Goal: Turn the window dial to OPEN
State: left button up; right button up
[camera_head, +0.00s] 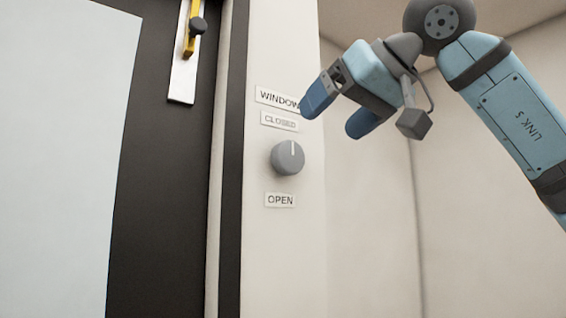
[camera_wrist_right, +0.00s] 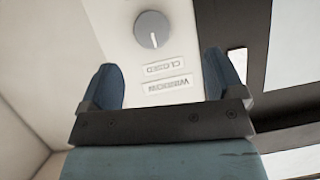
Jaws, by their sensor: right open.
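The window dial (camera_head: 288,158) is a round grey knob on the pale wall panel. Its white mark points up, towards the CLOSED label (camera_head: 280,121). The OPEN label (camera_head: 280,200) is below the dial, and the WINDOW label (camera_head: 277,98) is above CLOSED. My right gripper (camera_head: 337,112) is open and empty, up and to the right of the dial, apart from it. In the right wrist view the dial (camera_wrist_right: 152,29) appears upside down beyond the gap between the blue fingers (camera_wrist_right: 165,80). My left gripper is not in view.
A dark door or frame (camera_head: 160,200) with a pale panel (camera_head: 65,150) stands to the left. A yellow handle (camera_head: 188,35) on a white plate is at its top. The space in front of the dial and the bare wall at right are clear.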

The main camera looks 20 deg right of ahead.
aim_at(293, 155)
jog(key=shift+t+h, duration=0.4)
jog(key=shift+t, duration=0.1)
jog(key=x, duration=0.4)
jog(key=p+x, duration=0.1)
jog(key=x, duration=0.3)
jog(key=r+p+x, duration=0.1)
jog(key=x, duration=0.3)
jog(key=shift+w+d, duration=0.3)
jog(key=c, duration=0.9)
